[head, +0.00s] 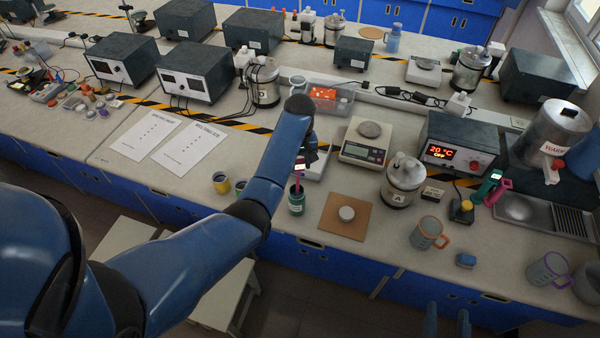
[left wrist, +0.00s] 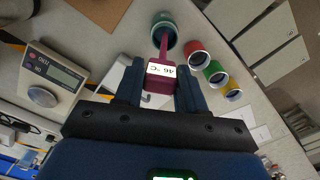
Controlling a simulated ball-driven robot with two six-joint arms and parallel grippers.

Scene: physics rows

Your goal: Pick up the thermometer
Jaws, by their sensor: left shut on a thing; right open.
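The thermometer (left wrist: 160,80) is magenta with a white display. In the left wrist view it sits between the two fingers of my left gripper (left wrist: 160,88), which is shut on it. Its thin stem runs into the mouth of a green pot (left wrist: 164,22). In the head view the thermometer (head: 299,169) shows as a small magenta and white piece above the green pot (head: 296,204), partly hidden by my left gripper (head: 305,160). The stem's lower end is hidden in the pot. My right gripper (head: 447,320) is open and empty at the bottom edge, in front of the bench.
Yellow and other small pots (head: 221,183) stand left of the green pot. A brown board (head: 343,222) with a white disc lies to its right. A balance (head: 365,146), a steel vessel (head: 402,187) and an orange-handled mug (head: 428,233) stand further right. Bare bench lies around the papers (head: 192,149).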

